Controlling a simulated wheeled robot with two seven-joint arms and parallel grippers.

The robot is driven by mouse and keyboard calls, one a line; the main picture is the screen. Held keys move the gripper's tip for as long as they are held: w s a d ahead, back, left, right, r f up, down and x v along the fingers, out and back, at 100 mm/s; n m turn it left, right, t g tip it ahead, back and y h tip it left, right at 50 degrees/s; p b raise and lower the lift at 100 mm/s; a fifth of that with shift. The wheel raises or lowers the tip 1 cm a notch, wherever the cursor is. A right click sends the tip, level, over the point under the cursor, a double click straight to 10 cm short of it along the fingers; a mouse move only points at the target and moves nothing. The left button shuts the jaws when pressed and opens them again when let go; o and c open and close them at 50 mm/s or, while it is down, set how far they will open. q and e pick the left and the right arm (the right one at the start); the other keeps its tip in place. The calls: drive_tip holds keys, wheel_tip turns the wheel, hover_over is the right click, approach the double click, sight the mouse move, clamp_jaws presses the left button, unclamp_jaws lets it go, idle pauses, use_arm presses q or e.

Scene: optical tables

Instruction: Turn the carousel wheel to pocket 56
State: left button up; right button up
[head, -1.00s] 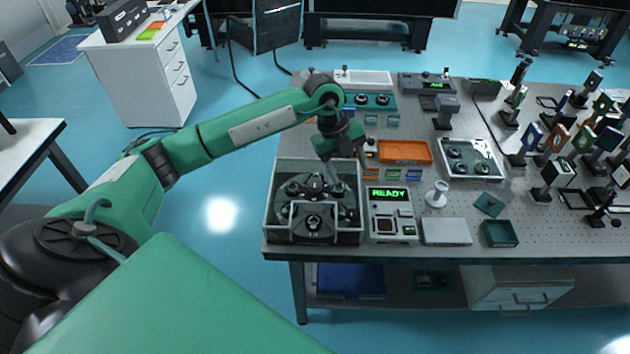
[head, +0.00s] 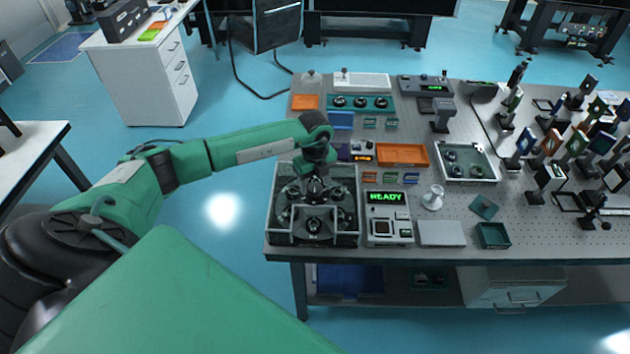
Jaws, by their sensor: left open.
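The dark carousel wheel (head: 290,208) sits inside a grey-framed box (head: 268,222) at the front left of the optical table, with several round black parts around it. Pocket numbers are too small to read. My left gripper (head: 316,190) is open and points down over the middle of the wheel. Its fingers are small and dark against the wheel, and I cannot tell whether they touch it. The control unit (head: 389,228) right of the box shows READY in green. My right gripper is not in view.
An orange tray (head: 402,155), a white funnel-like piece (head: 433,198), a grey flat block (head: 441,233) and a teal tray (head: 493,236) stand to the right. Many optic mounts crowd the table's right side. Floor left of the table is clear.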

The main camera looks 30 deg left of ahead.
use_arm(q)
drive_tip(key=shift+f, duration=1)
clamp_jaws()
